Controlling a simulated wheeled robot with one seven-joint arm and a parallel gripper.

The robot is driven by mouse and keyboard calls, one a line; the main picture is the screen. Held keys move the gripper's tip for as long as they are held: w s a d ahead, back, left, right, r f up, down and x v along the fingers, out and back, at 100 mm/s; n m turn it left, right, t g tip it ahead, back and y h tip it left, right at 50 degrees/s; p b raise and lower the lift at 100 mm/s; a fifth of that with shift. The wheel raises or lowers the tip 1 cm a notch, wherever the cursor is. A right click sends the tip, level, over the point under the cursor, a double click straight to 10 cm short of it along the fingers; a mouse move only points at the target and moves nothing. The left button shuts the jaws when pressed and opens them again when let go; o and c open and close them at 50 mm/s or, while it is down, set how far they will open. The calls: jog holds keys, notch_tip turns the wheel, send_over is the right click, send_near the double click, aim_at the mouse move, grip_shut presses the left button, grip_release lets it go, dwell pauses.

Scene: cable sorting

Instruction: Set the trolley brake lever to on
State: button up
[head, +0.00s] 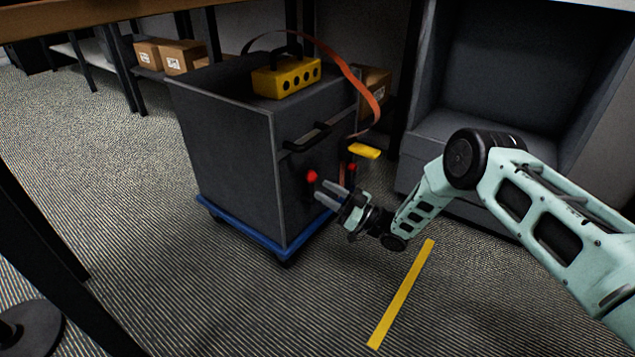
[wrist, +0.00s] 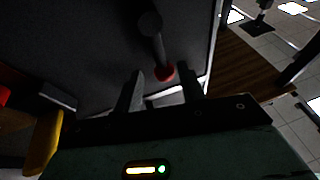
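The trolley (head: 225,140) is a grey box on a blue base, and its front face is towards my gripper. On that face is a red-tipped lever (head: 311,176). In the wrist view the lever (wrist: 159,48) is a dark bar running from a round pivot to a red knob. My gripper (head: 322,191) is open and empty, close to the trolley face. In the wrist view its fingertips (wrist: 163,84) stand apart on either side of the red knob, with no visible contact. No on/off markings can be read.
A second red knob (head: 351,167) and a yellow piece (head: 364,150) are right of the lever. A black handle (head: 307,136) sits above it. A yellow block with holes (head: 287,77) and an orange strap (head: 360,90) are on the trolley top. A yellow floor strip (head: 402,293) lies on clear carpet.

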jog(key=p+v, duration=0.4)
jog(key=v, duration=0.9)
